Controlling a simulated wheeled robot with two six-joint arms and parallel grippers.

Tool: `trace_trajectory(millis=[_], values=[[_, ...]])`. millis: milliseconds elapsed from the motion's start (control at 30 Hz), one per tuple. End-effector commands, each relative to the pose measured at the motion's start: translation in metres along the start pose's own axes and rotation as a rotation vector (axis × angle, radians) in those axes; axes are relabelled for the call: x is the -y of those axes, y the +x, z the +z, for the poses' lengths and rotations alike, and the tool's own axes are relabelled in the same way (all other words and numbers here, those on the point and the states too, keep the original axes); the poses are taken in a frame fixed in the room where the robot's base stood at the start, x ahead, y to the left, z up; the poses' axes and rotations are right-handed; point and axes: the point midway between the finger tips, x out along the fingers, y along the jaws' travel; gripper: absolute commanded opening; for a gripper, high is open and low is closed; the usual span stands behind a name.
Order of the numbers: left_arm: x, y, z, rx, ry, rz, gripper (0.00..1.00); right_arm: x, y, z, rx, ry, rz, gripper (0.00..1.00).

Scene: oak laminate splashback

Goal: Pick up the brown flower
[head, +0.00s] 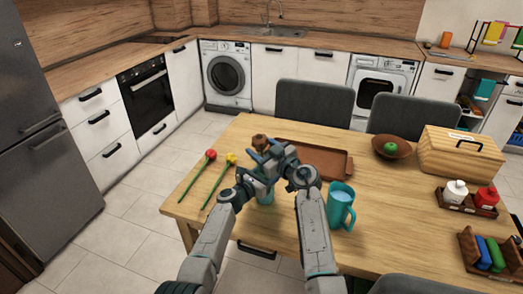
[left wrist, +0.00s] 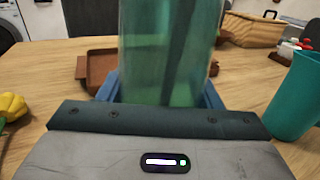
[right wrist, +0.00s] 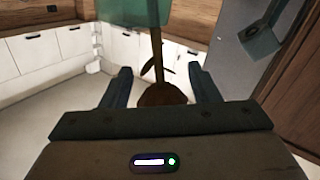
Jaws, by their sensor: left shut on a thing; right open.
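The brown flower (head: 260,141) stands head up in a teal see-through vase (head: 266,194) on the table. In the right wrist view its brown head (right wrist: 161,95) is between the fingers, with the stem running to the vase (right wrist: 135,10). My right gripper (head: 264,154) is open around the flower just below its head in the head view, not closed on it. My left gripper (head: 249,181) is shut on the vase, which fills the space between its fingers in the left wrist view (left wrist: 168,55). My arms hide part of the vase.
A red flower (head: 210,155) and a yellow flower (head: 231,158) lie at the table's left. A teal mug (head: 341,207) stands right of my right forearm. A brown tray (head: 335,163) lies behind. A bowl (head: 378,148) and basket (head: 450,158) are farther right.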

Motion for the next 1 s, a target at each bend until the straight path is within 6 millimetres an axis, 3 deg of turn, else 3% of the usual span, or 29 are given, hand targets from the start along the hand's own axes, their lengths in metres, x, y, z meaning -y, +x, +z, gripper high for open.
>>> trace_trajectory(millis=[200, 500, 1000], values=[[-0.0002, -0.0003, -0.0008, -0.001, 0.0, 0.001, 0.3, 0.0001, 0.0006, 0.0003, 0.0, 0.0, 0.0, 0.55], [-0.0001, -0.0003, -0.0008, -0.001, 0.0, 0.0, 0.3, 0.0001, 0.0004, 0.0003, 0.0, 0.0, 0.0, 0.0], [-0.0001, -0.0003, -0.0009, -0.001, 0.0, 0.001, 0.3, -0.0002, 0.0003, -0.0014, -0.001, 0.0, 0.0, 0.0]])
